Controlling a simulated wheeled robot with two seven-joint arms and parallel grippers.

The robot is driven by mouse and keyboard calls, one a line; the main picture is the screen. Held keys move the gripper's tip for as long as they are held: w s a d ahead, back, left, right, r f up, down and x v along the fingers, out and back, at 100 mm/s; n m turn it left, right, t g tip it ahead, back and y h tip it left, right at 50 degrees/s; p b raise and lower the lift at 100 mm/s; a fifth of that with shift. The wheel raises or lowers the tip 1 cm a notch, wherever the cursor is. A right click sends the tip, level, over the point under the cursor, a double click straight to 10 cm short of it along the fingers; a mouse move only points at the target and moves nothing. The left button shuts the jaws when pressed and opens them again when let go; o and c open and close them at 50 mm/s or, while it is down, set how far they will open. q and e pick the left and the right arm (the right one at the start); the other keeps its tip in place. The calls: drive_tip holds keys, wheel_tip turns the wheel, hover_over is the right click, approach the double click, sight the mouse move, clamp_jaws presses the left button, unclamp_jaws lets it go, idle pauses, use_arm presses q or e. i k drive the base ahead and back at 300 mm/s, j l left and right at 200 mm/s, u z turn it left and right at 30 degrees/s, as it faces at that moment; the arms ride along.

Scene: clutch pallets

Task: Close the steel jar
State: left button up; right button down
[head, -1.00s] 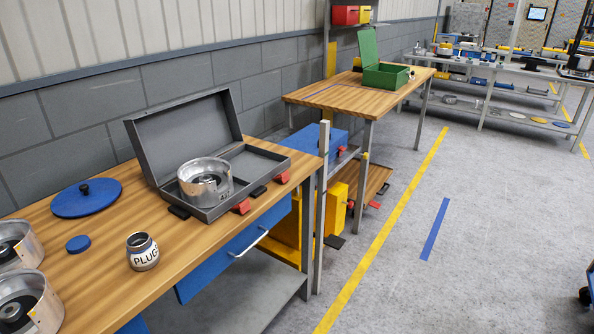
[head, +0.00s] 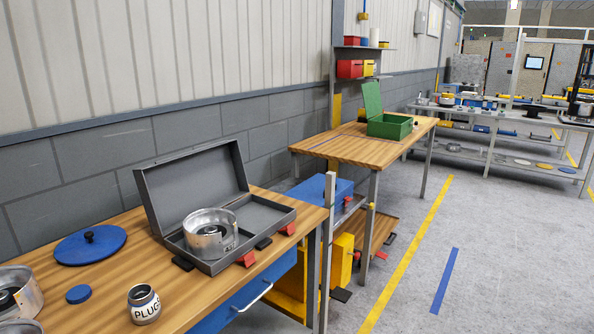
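A small round steel jar (head: 144,304) with a "PLUG" label stands upright and open-topped on the wooden workbench (head: 190,311), at the lower left of the head view. A small blue disc (head: 79,293), which looks like a lid, lies flat on the bench to its left, apart from it. A larger blue lid (head: 90,245) with a black knob lies behind them. Neither of my grippers is in view.
An open grey case (head: 195,205) holding a round metal housing (head: 210,233) stands right of the jar. More metal housings (head: 18,293) are at the left edge. A second bench (head: 350,149) with an open green box (head: 388,124) stands farther back. The floor at right is clear.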

sight(144, 307)
drive_tip(key=u, duration=1.35)
